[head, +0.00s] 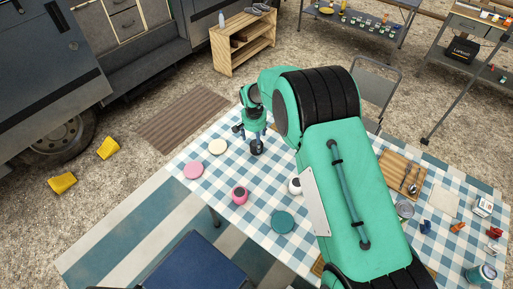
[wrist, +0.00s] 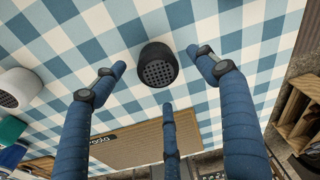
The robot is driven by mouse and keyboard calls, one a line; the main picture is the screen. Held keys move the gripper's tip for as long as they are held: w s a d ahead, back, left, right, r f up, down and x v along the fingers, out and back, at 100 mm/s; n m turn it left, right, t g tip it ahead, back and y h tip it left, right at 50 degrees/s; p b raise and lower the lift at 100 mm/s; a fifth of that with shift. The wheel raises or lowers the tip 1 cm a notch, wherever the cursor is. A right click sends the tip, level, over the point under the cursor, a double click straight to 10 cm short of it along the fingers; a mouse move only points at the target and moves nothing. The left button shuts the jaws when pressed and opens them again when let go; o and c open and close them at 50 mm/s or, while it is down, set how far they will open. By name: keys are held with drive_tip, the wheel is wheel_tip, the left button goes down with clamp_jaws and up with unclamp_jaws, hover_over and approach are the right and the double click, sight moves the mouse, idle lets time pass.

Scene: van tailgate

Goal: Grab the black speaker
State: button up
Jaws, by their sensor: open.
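The black speaker (head: 256,147) is a small dark cylinder standing on the blue-and-white checked table (head: 258,222), near its far edge. In the wrist view the speaker (wrist: 158,66) shows its round perforated face. My gripper (head: 253,132) is just above and behind it in the head view, partly hidden by its own wrist. In the wrist view my gripper (wrist: 156,70) has its blue fingers spread around the speaker's outline, with visible gaps. The fingers are open and hold nothing. I cannot tell how far above the speaker the tips are.
A pink speaker (head: 239,195) and a white speaker (head: 295,186) stand nearer on the table. Pink (head: 193,170), cream (head: 218,147) and teal (head: 283,222) discs lie about. A wooden shelf (head: 243,45) stands beyond the table. My arm covers the table's middle.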

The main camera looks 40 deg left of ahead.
drive_tip(key=shift+w+f+b, duration=0.2)
drive_tip(key=shift+f+b, duration=0.2)
drive_tip(key=shift+f, duration=0.9)
drive_tip(key=shift+w+f+b, duration=0.15)
drive_tip(key=shift+f+b, duration=0.2)
drive_tip(key=shift+f, duration=0.9)
drive_tip(key=c, duration=1.4)
drive_tip(key=shift+r, duration=0.15)
drive_tip(key=shift+r, duration=0.5)
drive_tip(key=shift+s+d+r+p, duration=0.15)
drive_tip(key=shift+r+p, duration=0.2)
drive_tip(key=shift+r, duration=0.3)
drive_tip(key=shift+s+d+r+p, duration=0.15)
drive_tip(key=shift+r+p, duration=0.2)
drive_tip(key=shift+r, duration=0.25)
drive_tip(key=s+d, duration=0.3)
drive_tip(key=d, duration=0.1)
drive_tip(key=s+d+p, duration=0.1)
drive_tip(key=s+d, duration=0.2)
drive_tip(key=s+d+r+p, duration=0.1)
drive_tip(key=s+d, duration=0.3)
drive_tip(key=shift+d+r, duration=0.1)
drive_tip(key=shift+d, duration=0.25)
